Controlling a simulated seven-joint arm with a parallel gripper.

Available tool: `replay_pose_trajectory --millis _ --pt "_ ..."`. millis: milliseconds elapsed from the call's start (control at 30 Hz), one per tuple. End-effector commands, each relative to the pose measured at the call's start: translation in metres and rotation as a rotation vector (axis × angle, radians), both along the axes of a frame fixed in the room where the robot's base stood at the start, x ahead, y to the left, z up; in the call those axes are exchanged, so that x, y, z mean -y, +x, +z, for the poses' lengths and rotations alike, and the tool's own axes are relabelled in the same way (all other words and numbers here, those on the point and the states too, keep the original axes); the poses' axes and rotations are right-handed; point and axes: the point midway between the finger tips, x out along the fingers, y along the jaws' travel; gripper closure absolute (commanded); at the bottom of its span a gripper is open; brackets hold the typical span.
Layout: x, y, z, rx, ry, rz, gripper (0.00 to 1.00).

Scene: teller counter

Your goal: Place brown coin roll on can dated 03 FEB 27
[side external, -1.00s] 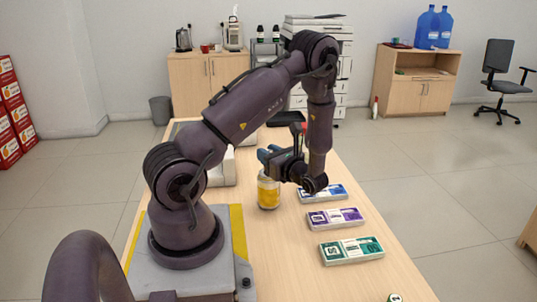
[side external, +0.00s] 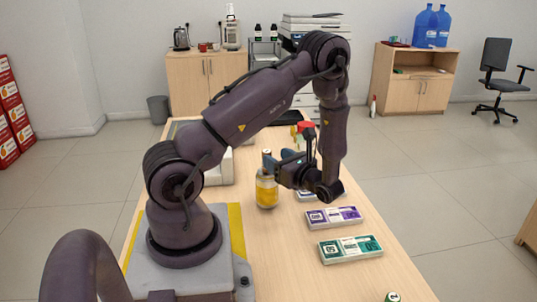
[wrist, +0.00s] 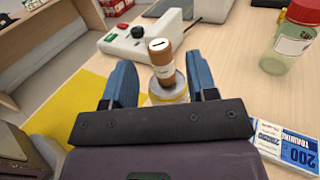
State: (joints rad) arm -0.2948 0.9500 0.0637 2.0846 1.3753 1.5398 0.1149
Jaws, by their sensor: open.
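The brown coin roll (wrist: 162,66), with a pale end cap, stands upright on the lid of a can (wrist: 180,90) in the wrist view. In the side view the roll (side external: 266,156) shows above the can (side external: 266,192), which has a yellow band and stands on the counter. I cannot read a date on the can. My gripper (wrist: 158,72) is open, its blue fingers on either side of the roll with gaps. In the side view my gripper (side external: 272,164) is level with the can's top, reaching in from the right.
A red-lidded clear jar (wrist: 290,40) stands to the right. Banknote bundles, purple (side external: 334,217) and green (side external: 350,249), lie along the counter's right. A white device with a black knob (wrist: 138,34) lies beyond the roll.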

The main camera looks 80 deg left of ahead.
Motion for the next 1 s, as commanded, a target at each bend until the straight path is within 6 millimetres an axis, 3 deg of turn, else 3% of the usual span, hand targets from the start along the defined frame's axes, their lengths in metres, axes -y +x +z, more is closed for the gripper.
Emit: replay_pose_trajectory --millis 200,467,667,1000 --pt "0.040 0.023 0.000 -0.001 0.000 -0.003 0.47" --pt "0.062 0.035 0.003 0.014 -0.005 0.008 0.47" --pt "0.079 0.031 0.039 0.229 -0.078 0.106 0.47" --pt "0.146 0.009 0.111 0.894 -0.384 0.353 0.47"
